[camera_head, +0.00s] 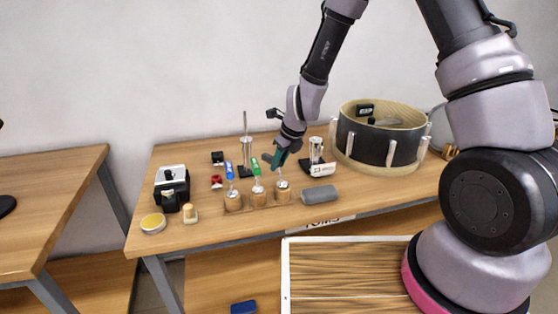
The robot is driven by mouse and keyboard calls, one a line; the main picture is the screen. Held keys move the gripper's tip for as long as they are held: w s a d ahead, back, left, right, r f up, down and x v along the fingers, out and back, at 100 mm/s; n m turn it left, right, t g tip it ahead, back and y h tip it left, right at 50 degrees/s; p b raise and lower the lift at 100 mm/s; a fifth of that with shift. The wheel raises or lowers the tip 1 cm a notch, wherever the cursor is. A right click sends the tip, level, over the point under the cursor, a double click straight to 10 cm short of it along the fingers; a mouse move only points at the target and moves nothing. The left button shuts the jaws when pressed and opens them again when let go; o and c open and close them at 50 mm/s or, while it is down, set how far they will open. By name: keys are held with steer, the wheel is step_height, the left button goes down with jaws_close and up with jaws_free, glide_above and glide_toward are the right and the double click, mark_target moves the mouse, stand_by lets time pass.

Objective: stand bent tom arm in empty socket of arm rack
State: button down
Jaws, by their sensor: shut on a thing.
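The arm rack (258,198) stands near the front of the workbench, a row of three round wooden sockets. A metal arm with a blue band (229,171) stands in the left socket, and one with a green band (255,167) stands in the middle socket. My gripper (280,162), with teal fingers, points down above the right socket (283,195). It is shut on the bent tom arm (282,183), whose metal lower part shows at the top of that socket. The fingers hide its upper part. I cannot tell how deep it sits.
A drum shell (378,145) stands at the back right. A metal stand (246,155) and a clamp with a white label (318,160) stand behind the rack. A grey roll (320,194) lies right of it. A black box (172,185) and small pieces stand left. The bench front is fairly clear.

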steer(key=c, duration=0.6)
jaws_free()
steer(key=shift+o, duration=0.2)
steer(key=v, duration=1)
steer(key=shift+r, duration=0.35)
steer(key=shift+s, duration=0.1)
